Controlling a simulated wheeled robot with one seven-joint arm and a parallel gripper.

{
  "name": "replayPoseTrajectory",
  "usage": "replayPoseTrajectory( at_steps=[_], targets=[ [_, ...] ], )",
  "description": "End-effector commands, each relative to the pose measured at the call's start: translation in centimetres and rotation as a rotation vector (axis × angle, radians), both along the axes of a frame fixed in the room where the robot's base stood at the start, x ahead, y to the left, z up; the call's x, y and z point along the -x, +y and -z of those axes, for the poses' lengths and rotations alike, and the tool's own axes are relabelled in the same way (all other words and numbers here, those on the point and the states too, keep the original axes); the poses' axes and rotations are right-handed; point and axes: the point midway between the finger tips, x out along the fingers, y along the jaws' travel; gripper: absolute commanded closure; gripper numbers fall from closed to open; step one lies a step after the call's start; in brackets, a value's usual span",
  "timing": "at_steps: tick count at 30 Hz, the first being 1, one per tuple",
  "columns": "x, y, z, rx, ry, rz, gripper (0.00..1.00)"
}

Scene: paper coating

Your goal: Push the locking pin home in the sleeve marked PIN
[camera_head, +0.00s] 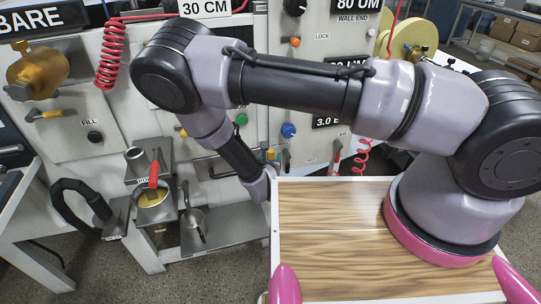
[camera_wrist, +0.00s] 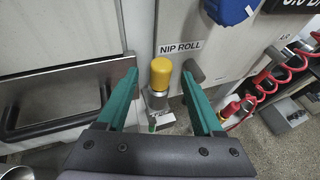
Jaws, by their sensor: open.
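A yellow-capped pin (camera_wrist: 161,72) stands upright in a grey metal sleeve (camera_wrist: 157,98) below the NIP ROLL label in the wrist view. I take it for the locking pin, but I can read no PIN mark. My gripper (camera_wrist: 160,80) is open, with one green finger on each side of the pin in the picture. Gaps show on both sides of the cap, and nothing is held. I cannot tell how far the fingertips are from the pin in depth. In the head view the yellow cap (camera_head: 271,154) shows small beside my wrist, and my fingers are hidden.
A dark bar handle (camera_wrist: 62,100) lies left of the gripper in the wrist view. A blue knob (camera_wrist: 229,10) is above right, and a red coiled hose (camera_wrist: 282,72) is at right. In the head view a steel shelf holds a red-handled pot (camera_head: 153,195).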

Motion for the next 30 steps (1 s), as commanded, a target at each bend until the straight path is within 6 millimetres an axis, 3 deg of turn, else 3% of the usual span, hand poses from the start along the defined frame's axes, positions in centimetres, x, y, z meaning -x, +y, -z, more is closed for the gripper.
replayPoseTrajectory(
  at_steps=[6, 12, 30],
  targets=[
    [4.3, 0.4, -1.8, 0.000, 0.003, -0.002, 0.32],
    [7.0, 0.6, -2.8, 0.000, 0.002, 0.000, 0.32],
    [7.7, 0.5, -3.2, 0.002, 0.001, 0.002, 0.32]
  ],
)
